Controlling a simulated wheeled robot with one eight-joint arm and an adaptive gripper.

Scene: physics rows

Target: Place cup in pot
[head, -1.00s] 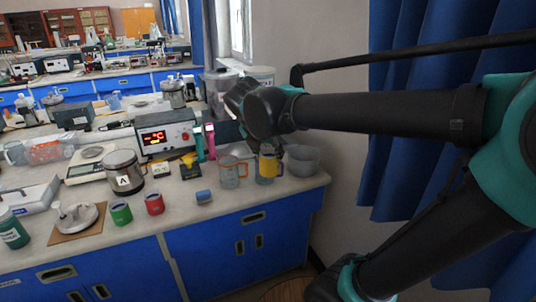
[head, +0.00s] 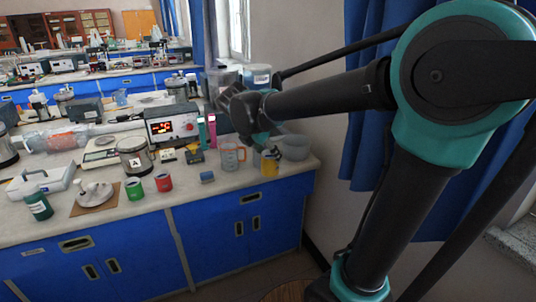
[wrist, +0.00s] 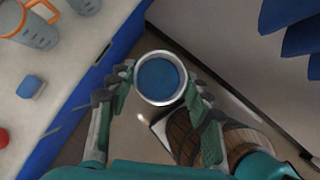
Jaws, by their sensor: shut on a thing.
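In the wrist view the cup (wrist: 160,79) shows a pale round rim and blue inside, between the two fingers (wrist: 160,92). A steel pot-like vessel (head: 134,160) with a dark lid or rim and a white label stands on the counter, well left of my gripper. A grey bowl (head: 295,148) stands at the counter's right end. I cannot tell which of these is the task's pot.
Clear mugs with orange handles (head: 231,158) stand behind and left of the held cup. A display box (head: 172,126) stands behind. Blue curtain and wall are at right.

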